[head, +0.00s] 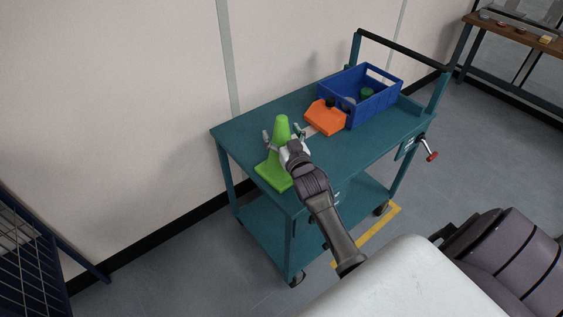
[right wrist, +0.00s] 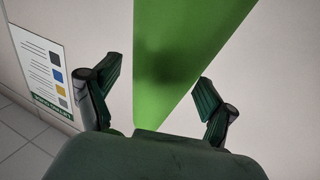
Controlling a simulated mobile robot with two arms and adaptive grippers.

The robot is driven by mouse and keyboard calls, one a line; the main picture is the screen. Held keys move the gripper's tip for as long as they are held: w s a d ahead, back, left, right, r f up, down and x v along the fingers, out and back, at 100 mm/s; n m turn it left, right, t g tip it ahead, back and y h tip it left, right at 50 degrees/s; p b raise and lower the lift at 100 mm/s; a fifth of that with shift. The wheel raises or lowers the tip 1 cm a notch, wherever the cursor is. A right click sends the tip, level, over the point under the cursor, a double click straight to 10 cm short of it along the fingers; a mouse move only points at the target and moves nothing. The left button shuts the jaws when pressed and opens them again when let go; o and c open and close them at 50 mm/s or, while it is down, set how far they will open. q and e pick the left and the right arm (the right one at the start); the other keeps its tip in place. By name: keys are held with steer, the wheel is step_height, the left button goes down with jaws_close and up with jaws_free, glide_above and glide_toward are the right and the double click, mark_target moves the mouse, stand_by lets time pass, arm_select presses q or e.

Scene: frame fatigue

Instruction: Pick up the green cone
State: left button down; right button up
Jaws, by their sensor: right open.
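The green cone (head: 281,130) stands upright on its square base at the near left part of the teal cart's top (head: 236,128). My right gripper (head: 284,133) is at the cone, its fingers spread to either side of the upper part. In the right wrist view the cone (right wrist: 180,60) fills the middle between the two open fingers of the right gripper (right wrist: 155,95). A gap shows beside the left finger; the right finger is close to the cone's edge, and I cannot tell if it touches. My left gripper is not in view.
An orange object (head: 325,118) lies right of the cone, beside a blue crate (head: 375,105) holding dark and green items. A black push handle (head: 400,48) rises at the cart's far end. The wall stands close behind the cart. A brown workbench (head: 520,30) is at the far right.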

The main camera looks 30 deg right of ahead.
jaws_close()
stand_by(0.5)
steer(key=shift+r, duration=0.15)
